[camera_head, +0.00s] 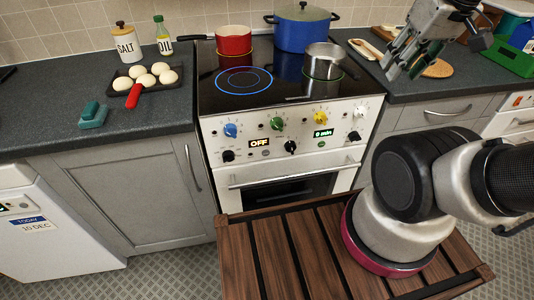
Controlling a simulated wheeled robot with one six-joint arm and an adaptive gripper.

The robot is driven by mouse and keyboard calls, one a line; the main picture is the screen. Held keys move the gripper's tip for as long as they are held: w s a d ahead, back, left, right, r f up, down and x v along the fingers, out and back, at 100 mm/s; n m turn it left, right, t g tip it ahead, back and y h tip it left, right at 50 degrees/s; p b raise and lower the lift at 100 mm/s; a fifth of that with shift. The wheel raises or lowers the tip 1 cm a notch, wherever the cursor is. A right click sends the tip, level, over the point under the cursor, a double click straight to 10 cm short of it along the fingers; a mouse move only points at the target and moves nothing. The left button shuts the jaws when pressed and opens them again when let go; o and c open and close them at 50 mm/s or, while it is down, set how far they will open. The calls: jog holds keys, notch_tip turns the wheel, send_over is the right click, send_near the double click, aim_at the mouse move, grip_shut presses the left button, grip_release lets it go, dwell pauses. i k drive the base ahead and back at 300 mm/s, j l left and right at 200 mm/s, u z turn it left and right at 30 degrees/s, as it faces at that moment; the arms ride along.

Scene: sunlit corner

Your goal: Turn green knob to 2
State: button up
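The green knob (277,124) is on the front panel of the stove (290,153), second from the left in the upper row. It sits between a blue knob (230,130) and a yellow knob (320,118). Its pointer setting is too small to read. My gripper (402,72) is at the upper right, raised over the right-hand counter and well to the right of the green knob, not touching it. Its fingers point down and left, look apart, and hold nothing that I can see.
A white knob (360,111) and several black knobs share the panel, with an "OFF" display (259,142). An oven handle (295,176) juts out below. A red pot (233,41), blue pot (301,29) and steel pot (323,61) stand on the hob. Space before the green knob is clear.

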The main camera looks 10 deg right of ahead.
aim_at(276, 123)
jog(key=k+l, duration=0.15)
jog(key=k, duration=0.9)
